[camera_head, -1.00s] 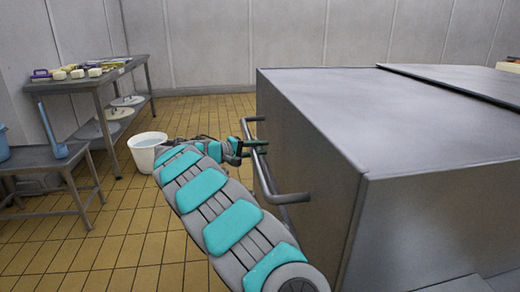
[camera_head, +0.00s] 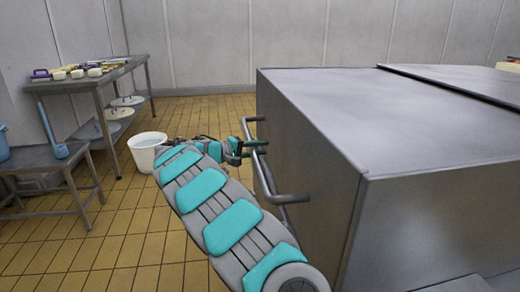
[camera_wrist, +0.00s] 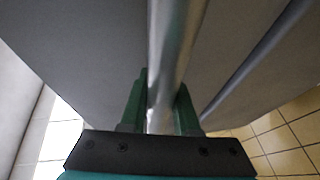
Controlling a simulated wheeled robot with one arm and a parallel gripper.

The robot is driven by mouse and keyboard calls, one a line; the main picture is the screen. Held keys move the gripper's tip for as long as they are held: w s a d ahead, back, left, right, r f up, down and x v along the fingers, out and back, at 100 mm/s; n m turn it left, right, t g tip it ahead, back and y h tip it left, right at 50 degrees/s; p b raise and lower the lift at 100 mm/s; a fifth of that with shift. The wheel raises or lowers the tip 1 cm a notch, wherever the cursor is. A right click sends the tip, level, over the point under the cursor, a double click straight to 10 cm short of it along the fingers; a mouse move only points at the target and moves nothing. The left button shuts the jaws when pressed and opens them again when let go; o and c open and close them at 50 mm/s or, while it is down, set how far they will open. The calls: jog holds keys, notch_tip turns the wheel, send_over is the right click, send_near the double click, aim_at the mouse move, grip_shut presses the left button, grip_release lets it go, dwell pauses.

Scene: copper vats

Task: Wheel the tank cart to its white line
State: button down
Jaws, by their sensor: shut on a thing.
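The tank cart (camera_head: 410,120) is a large grey metal box on the right of the head view, with a flat top and a lid seam. A bar handle (camera_head: 268,178) stands out from its left side. My gripper (camera_head: 258,147) is shut on this handle near its far end. In the wrist view the green fingers of my gripper (camera_wrist: 160,105) sit on both sides of the shiny handle bar (camera_wrist: 172,50). The cart's grey side (camera_wrist: 80,45) fills much of that view. The cart's wheels are hidden, and no white line on the floor shows clearly.
A metal table (camera_head: 95,86) with several brushes and blocks stands at the back left. A lower bench (camera_head: 40,162) with a blue scoop (camera_head: 55,140) is in front of it. A white bucket (camera_head: 146,150) stands on the tiled floor (camera_head: 120,235). Open tiles lie left of the cart.

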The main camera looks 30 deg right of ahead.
aim_at(280, 147)
jog(key=shift+s+d+f+b, duration=0.1)
jog(key=shift+s+d+b, duration=0.15)
jog(key=shift+d+b, duration=0.4)
jog(key=shift+s+d+r+b, duration=0.1)
jog(key=shift+s+d+b, duration=0.2)
jog(key=shift+d, duration=0.85)
jog(key=shift+s+d+r+b, duration=0.1)
jog(key=shift+s+d+b, duration=0.2)
jog(key=shift+d, duration=0.9)
jog(key=shift+s+d+r+b, duration=0.1)
jog(key=shift+s+d+b, duration=0.2)
jog(key=shift+d, duration=0.85)
jog(key=shift+a, duration=0.15)
jog(key=c, duration=1)
grip_release()
jog(key=shift+w+a, duration=0.15)
jog(key=shift+a, duration=0.25)
jog(key=shift+o, duration=0.9)
jog(key=shift+a, duration=0.15)
jog(key=shift+o, duration=0.8)
jog(key=shift+f, duration=0.15)
